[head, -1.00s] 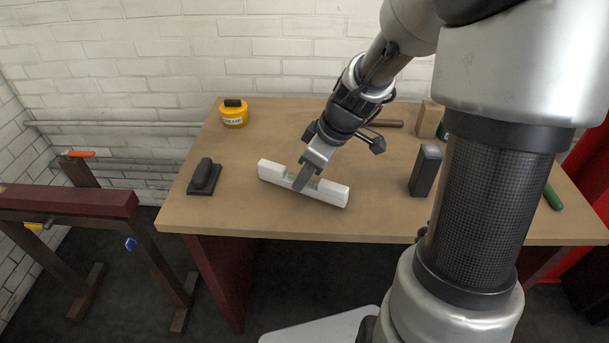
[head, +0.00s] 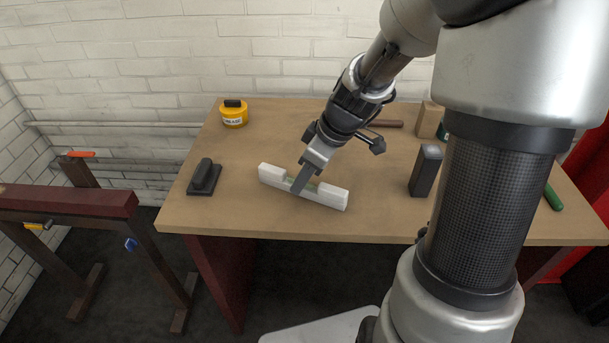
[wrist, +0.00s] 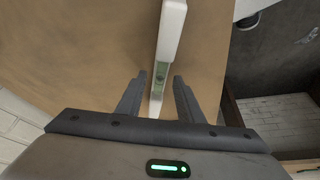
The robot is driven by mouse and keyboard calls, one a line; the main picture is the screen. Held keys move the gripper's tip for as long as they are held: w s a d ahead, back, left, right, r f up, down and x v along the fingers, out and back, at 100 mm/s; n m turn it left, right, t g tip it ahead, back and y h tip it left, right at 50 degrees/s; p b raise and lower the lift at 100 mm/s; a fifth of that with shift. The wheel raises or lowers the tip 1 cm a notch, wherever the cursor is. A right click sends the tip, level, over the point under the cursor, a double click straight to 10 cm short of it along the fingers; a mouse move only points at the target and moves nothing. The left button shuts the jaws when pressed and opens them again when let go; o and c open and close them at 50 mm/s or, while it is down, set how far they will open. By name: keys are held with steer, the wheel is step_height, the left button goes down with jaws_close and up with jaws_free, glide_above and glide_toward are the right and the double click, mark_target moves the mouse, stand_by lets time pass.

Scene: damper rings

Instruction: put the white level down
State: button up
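The white level (head: 332,196) lies flat on the workbench (head: 240,215), slanting from upper left to lower right, with a green vial section in its middle. In the wrist view the level (wrist: 172,32) runs away from me, up the picture. My gripper (head: 298,188) is over the middle of the level, pointing down. In the wrist view the fingers of my gripper (wrist: 159,82) are spread on both sides of the level, with a gap visible at each side. The far finger is mostly hidden in the head view.
A black float-like block (head: 204,178) lies to the left, and a yellow grease tub (head: 234,114) stands behind it. A dark upright block (head: 425,171) stands to the right. A wooden block (head: 430,118) and a green-handled tool (head: 552,196) are farther right. The bench front is clear.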

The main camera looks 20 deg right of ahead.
steer(key=shift+o, duration=1)
steer(key=p+v, duration=0.3)
steer(key=v, duration=1.4)
steer(key=shift+r+p, duration=0.25)
steer(key=shift+p, duration=0.15)
